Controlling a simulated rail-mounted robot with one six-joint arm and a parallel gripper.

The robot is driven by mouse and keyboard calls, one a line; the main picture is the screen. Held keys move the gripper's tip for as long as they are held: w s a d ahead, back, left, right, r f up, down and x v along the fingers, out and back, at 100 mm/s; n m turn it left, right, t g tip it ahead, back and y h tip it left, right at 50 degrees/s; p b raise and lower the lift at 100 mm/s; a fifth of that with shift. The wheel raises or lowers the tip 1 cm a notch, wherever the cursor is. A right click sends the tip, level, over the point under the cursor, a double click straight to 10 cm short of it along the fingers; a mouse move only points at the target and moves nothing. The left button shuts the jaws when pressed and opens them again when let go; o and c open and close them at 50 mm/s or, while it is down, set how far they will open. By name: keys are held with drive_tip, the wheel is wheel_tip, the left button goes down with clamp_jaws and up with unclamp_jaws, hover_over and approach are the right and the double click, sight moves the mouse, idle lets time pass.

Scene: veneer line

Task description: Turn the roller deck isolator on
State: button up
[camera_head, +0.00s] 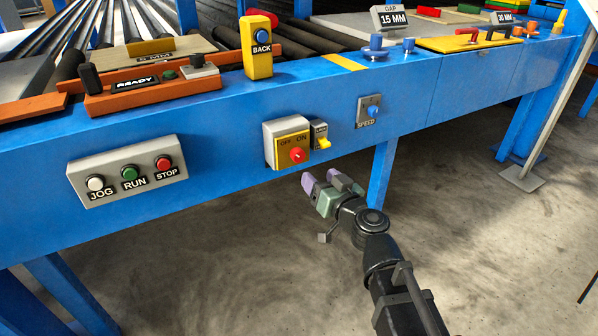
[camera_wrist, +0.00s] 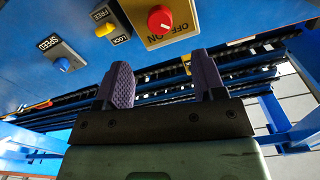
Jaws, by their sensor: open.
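The isolator is a pale box with a yellow plate (camera_head: 277,152) marked OFF on the left and ON on the right, on the blue front beam. Its red knob (camera_head: 297,155) sits low on the plate; which mark it points at is unclear. In the wrist view, the plate (camera_wrist: 186,28) appears upside down with the red knob (camera_wrist: 160,18) at the top. My gripper (camera_head: 322,180) is open and empty, with purple finger pads, just below and right of the isolator, apart from it. In the wrist view, my gripper (camera_wrist: 163,68) has its fingers spread on either side below the knob.
A small yellow FREE/LOCK lever (camera_head: 323,143) sits close to the isolator's right side. A blue SPEED knob (camera_head: 373,110) is further right. A JOG, RUN and STOP panel (camera_head: 128,172) is at the left. The floor space below the beam around my arm is clear.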

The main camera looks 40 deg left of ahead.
sight(300, 157)
drive_tip(key=x, duration=1.1)
drive_tip(key=shift+d, duration=0.1)
drive_tip(key=c, duration=0.9)
